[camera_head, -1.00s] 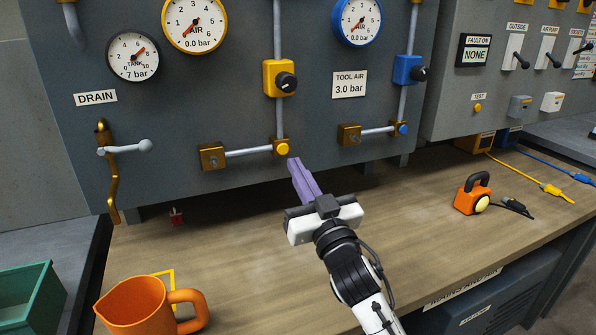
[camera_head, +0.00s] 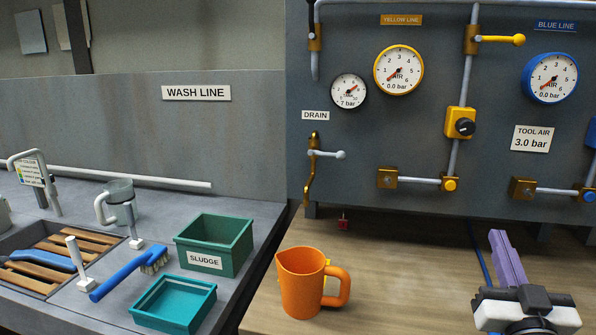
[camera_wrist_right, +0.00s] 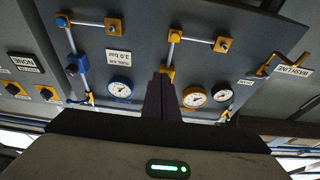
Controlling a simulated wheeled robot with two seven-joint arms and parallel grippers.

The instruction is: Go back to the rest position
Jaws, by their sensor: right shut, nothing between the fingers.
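My right gripper (camera_head: 508,258) shows at the lower right of the head view, over the wooden bench. Its purple fingers are shut together with nothing between them, and they point up toward the grey panel. In the right wrist view the shut fingers (camera_wrist_right: 158,95) stand in front of the panel, which appears upside down. My left gripper is not in view.
An orange jug (camera_head: 302,283) stands on the wooden bench (camera_head: 405,285), left of my right gripper. The panel (camera_head: 400,130) with gauges and valves rises behind. At left, the wash counter holds a green sludge bin (camera_head: 213,245), a teal tray (camera_head: 174,304) and a blue brush (camera_head: 128,272).

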